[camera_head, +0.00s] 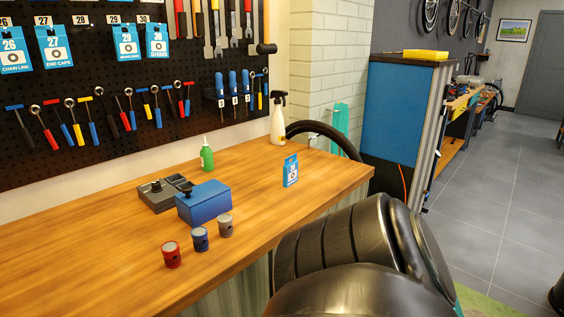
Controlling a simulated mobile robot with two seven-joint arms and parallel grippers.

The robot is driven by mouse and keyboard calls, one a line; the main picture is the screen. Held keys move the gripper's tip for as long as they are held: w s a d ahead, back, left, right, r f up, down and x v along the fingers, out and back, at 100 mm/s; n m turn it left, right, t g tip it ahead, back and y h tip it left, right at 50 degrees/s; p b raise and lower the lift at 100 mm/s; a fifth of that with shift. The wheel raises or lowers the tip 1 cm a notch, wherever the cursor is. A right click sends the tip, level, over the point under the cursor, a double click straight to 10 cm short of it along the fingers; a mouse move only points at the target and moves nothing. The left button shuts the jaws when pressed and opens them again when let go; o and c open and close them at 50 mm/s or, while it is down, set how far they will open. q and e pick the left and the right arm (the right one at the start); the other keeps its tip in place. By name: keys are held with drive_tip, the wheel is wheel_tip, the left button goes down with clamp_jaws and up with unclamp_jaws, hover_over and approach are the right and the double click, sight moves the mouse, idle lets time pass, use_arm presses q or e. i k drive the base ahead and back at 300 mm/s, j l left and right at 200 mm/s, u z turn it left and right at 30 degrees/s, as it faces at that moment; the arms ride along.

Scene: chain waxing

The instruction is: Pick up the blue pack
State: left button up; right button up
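A small blue pack (290,171) with a white label stands upright on the wooden workbench (110,265), near its right end. Nothing touches it. Similar blue packs hang on the pegboard, among them one marked 26 (15,52), one marked 27 (54,48) and one marked 30 (157,41). Neither of my grippers shows in the head view.
A blue box (204,203) and a grey device (157,195) sit mid-bench. Red (171,255), blue (200,240) and grey (225,226) cans stand in front. A green bottle (206,155) and white spray bottle (277,122) stand behind. Bench around the pack is clear.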

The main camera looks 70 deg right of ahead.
sight(290, 169)
drive_tip(key=z, duration=0.5)
drive_tip(key=j+z, duration=0.1)
drive_tip(key=z, duration=0.35)
drive_tip(key=k+z, duration=0.1)
drive_tip(key=z, duration=0.9)
drive_tip(key=k+z, duration=0.1)
drive_tip(key=z, duration=0.35)
